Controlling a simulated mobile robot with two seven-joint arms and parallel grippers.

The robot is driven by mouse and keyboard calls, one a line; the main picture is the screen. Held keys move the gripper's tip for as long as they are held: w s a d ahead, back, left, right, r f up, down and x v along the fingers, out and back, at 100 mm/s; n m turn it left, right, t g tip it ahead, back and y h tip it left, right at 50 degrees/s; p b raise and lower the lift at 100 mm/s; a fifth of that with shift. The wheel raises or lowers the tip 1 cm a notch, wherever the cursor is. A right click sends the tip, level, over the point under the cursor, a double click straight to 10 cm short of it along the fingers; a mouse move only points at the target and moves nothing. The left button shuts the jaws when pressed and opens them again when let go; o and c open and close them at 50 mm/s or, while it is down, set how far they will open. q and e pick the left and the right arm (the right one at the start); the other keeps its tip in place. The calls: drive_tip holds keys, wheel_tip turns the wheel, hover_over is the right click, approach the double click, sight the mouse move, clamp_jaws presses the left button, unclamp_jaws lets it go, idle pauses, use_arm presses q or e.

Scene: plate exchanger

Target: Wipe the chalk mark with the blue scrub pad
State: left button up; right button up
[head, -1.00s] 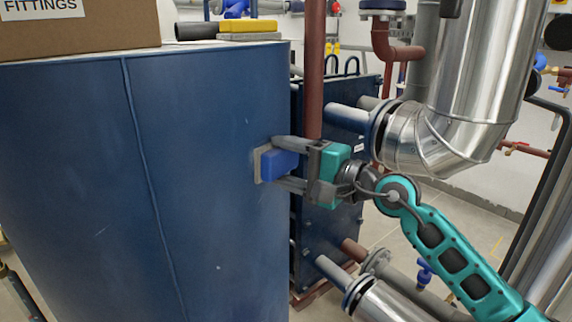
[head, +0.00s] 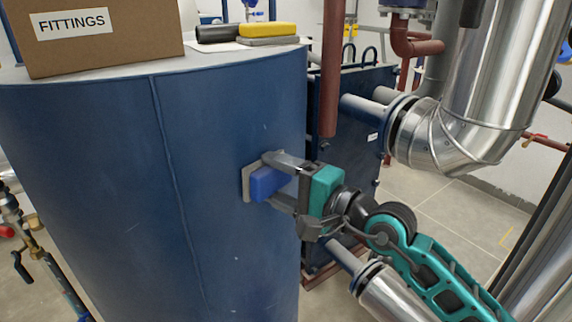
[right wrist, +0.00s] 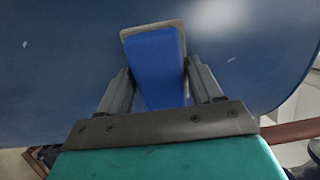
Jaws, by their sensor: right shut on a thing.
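The blue scrub pad (head: 263,184) is a blue block with a grey scrub face, and it is against the curved side of the dark blue tank (head: 100,170). My right gripper (head: 270,179) is shut on its blue block from the right; in the right wrist view the two fingers (right wrist: 158,75) flank the pad (right wrist: 157,48). No clear chalk mark shows; whatever is behind the pad is hidden. Small pale flecks show on the tank, one above the pad (head: 265,128) and one below (head: 236,258); I cannot tell whether they are chalk. My left gripper is out of view.
A cardboard box labelled FITTINGS (head: 105,40), a yellow block on a grey base (head: 268,31) and a black cylinder (head: 217,33) are on the tank top. A red-brown vertical pipe (head: 331,80) and a metal-clad pipe (head: 480,80) stand close to my right arm.

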drive_tip(key=shift+s+a, duration=0.1)
drive_tip(key=shift+s, duration=0.1)
drive_tip(key=shift+b+v, duration=0.5)
drive_tip(key=shift+v, duration=2.35)
drive_tip(key=shift+d, duration=0.25)
drive_tip(key=b+v, duration=0.1)
drive_tip(key=v, duration=0.1)
drive_tip(key=shift+s+d, duration=0.25)
drive_tip(key=shift+d, duration=0.1)
